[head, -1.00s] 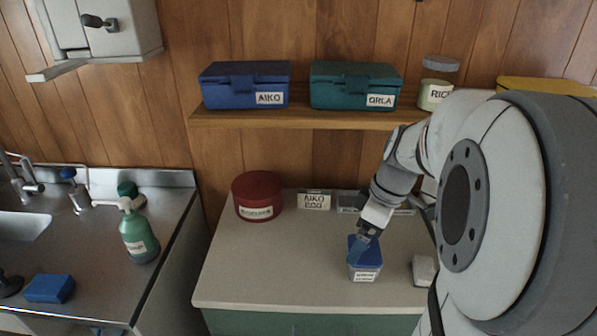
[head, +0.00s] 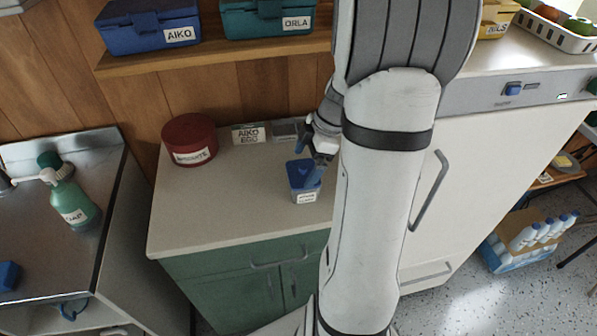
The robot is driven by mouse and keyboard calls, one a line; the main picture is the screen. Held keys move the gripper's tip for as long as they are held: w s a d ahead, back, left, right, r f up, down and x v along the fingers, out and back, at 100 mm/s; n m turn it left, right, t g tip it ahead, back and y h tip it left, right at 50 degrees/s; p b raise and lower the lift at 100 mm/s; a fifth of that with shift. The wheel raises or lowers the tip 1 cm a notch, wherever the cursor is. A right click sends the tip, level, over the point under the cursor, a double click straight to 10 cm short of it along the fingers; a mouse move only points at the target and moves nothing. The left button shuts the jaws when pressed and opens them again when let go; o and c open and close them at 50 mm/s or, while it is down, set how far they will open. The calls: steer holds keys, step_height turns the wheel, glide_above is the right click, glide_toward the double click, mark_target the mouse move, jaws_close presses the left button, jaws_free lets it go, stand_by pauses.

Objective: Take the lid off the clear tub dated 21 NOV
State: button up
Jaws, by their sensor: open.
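A small clear tub (head: 306,197) with a blue lid (head: 301,172) and a white label stands upright on the pale counter, near its front right part. The label's print is too small to read. The lid sits on the tub. My gripper (head: 312,172) is open, its blue fingers pointing down at the lid from above right. I cannot tell whether the fingers touch the lid. My arm hides the counter to the right of the tub.
A shelf (head: 200,62) above holds blue (head: 148,26) and teal (head: 265,18) boxes. The counter's front left is free.

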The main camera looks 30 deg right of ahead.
steer(key=shift+a+f, duration=0.2)
steer(key=shift+f, duration=0.25)
steer(key=c, duration=0.7)
steer(key=shift+c, duration=0.2)
steer(key=shift+r, duration=0.15)
